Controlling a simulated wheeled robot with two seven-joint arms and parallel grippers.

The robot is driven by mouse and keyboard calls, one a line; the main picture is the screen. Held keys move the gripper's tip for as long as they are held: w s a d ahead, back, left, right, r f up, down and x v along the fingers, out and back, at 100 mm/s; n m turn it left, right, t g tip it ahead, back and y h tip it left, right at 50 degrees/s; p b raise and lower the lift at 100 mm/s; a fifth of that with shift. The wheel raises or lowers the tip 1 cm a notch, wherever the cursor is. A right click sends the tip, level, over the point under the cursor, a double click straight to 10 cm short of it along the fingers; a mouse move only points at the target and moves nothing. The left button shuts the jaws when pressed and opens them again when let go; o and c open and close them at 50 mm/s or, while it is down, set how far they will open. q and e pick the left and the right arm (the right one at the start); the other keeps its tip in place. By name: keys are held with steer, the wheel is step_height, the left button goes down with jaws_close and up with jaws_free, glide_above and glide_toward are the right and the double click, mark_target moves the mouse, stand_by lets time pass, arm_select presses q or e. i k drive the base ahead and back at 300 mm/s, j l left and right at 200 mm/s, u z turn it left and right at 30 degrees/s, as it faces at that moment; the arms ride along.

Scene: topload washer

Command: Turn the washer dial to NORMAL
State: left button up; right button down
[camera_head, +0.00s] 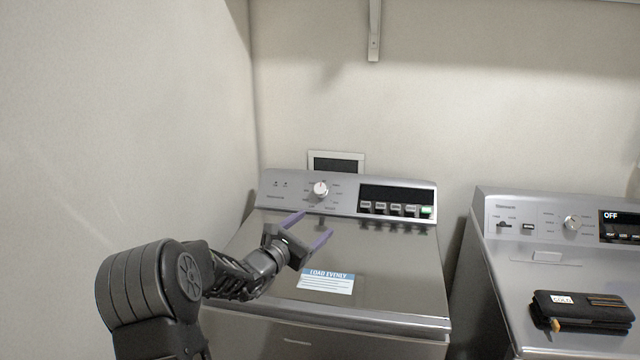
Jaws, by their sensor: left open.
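The washer (390,270) is a silver top-loader with its lid down. Its round white dial (321,189) with a red mark sits on the left half of the sloped back panel, ringed by labels too small to read. My left gripper (308,226) is open and empty, with two purple fingers pointing up and right toward the panel. It is over the lid, below the dial in the picture and apart from it. The dial is in full view. My right gripper is not in view.
A dark display with several buttons (396,208) is right of the dial. A second silver machine (540,262) stands at the right with a black pouch (582,311) on top. A wall is close on the left. A shelf bracket (374,30) is above.

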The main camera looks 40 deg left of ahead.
mark_target(321, 189)
steer(key=i+j, duration=0.6)
steer(key=j, duration=0.2)
steer(key=i+j, duration=0.25)
steer(key=j, duration=0.15)
